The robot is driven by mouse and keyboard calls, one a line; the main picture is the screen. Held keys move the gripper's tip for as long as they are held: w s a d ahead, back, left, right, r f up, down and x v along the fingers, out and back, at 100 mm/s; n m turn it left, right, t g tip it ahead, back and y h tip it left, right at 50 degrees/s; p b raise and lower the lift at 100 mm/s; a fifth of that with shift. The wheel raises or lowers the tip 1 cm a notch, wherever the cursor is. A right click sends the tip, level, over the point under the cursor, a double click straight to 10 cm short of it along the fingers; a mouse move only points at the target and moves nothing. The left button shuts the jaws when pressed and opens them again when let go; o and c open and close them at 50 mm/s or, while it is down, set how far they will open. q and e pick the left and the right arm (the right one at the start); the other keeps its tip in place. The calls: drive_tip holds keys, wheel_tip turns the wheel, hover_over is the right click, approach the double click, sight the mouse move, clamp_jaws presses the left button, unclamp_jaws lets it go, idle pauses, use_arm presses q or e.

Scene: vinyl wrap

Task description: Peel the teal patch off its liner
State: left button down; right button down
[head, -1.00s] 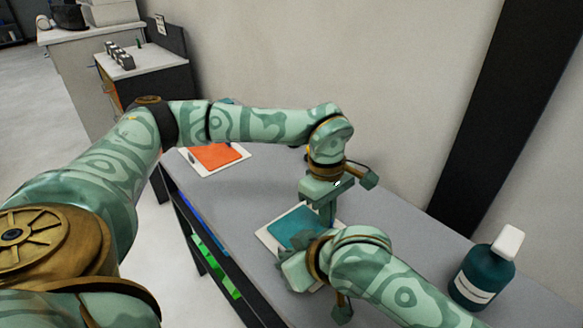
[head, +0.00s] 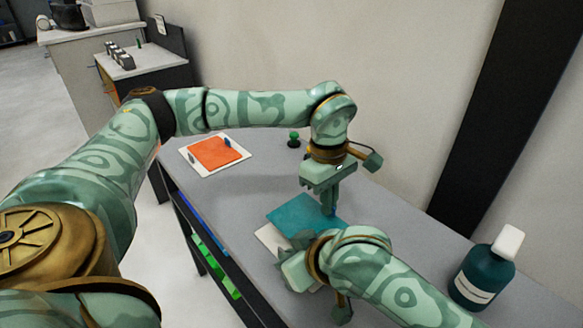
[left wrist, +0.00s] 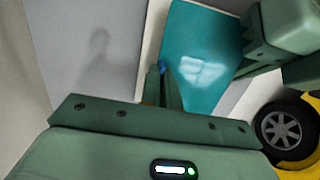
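The teal patch (head: 300,212) is shifted towards the back of its white liner (head: 270,238), whose near-left part shows bare in the head view. The patch also shows in the left wrist view (left wrist: 205,55), with a pale strip of liner (left wrist: 154,30) along its left side. My left gripper (head: 330,208) points down at the patch's right part. Its fingers (left wrist: 162,75) look closed together on the patch edge, at a small blue spot. My right gripper (head: 293,252) is at the liner's near-right side; its fingertips are largely hidden by its own wrist.
An orange patch on a white sheet (head: 240,169) lies at the table's far left. A green knob (head: 293,137) stands behind. A teal bottle with a white cap (head: 483,275) stands at the right. The grey table (head: 215,200) is clear between the sheets.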

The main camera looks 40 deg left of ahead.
use_arm(q)
drive_tip(key=shift+r, duration=2)
use_arm(e)
drive_tip(key=shift+f, duration=0.1)
drive_tip(key=c, duration=1.6)
unclamp_jaws()
use_arm(q)
drive_tip(key=shift+d, duration=0.1)
use_arm(e)
drive_tip(key=shift+o, duration=0.2)
use_arm(q)
drive_tip(key=shift+s, duration=0.1)
use_arm(e)
drive_tip(key=shift+w+d, duration=0.1)
drive_tip(key=shift+w, duration=0.05)
